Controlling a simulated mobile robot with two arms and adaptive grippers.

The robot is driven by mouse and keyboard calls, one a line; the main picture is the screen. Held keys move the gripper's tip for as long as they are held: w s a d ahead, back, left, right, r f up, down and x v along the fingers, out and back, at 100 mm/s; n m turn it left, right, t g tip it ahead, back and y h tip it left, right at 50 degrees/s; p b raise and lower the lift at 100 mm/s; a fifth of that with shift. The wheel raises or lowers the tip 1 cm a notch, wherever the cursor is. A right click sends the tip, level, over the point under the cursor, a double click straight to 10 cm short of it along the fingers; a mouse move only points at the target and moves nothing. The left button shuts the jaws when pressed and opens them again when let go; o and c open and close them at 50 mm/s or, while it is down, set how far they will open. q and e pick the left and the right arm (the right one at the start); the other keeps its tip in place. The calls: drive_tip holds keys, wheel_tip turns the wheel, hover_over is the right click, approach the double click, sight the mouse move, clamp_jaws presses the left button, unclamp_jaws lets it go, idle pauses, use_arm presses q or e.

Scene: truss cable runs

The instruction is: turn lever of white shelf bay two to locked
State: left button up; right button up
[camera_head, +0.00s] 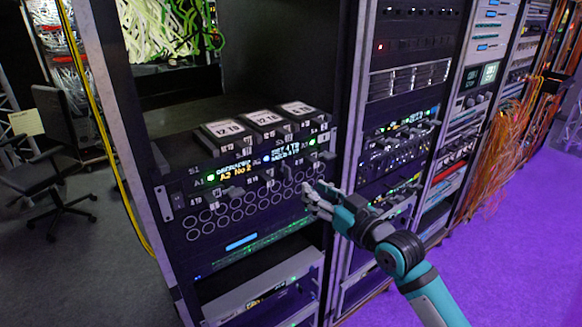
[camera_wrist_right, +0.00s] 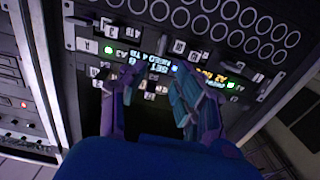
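A black rack unit (camera_head: 250,215) has three dark blocks with white labels (camera_head: 262,118) on top, small white tags, lit text displays (camera_head: 236,172) and rows of round rings. The same front shows upside down in the right wrist view, with its lit display (camera_wrist_right: 215,75). I cannot tell which part is bay two's lever or how it is set. My right gripper (camera_head: 312,197) is in front of the unit's right end. In the wrist view its two fingers (camera_wrist_right: 157,95) are apart with panel showing between them, and nothing is held. Contact with the panel cannot be told. My left gripper is out of view.
More racks (camera_head: 400,110) stand to the right, with orange cables (camera_head: 500,140) hanging from one. A yellow cable (camera_head: 105,140) runs down the left rack post. An office chair (camera_head: 50,165) stands at left. The purple floor (camera_head: 520,230) at right is clear.

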sight(290, 172)
drive_tip(key=p+x, duration=0.1)
drive_tip(key=x, duration=0.9)
drive_tip(key=shift+w+a+p, duration=0.15)
drive_tip(key=shift+p, duration=0.2)
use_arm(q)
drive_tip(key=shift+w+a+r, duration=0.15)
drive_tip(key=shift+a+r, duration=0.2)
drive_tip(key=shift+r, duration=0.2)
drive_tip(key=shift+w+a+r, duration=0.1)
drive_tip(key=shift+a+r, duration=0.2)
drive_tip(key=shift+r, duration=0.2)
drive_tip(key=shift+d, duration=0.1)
use_arm(e)
clamp_jaws()
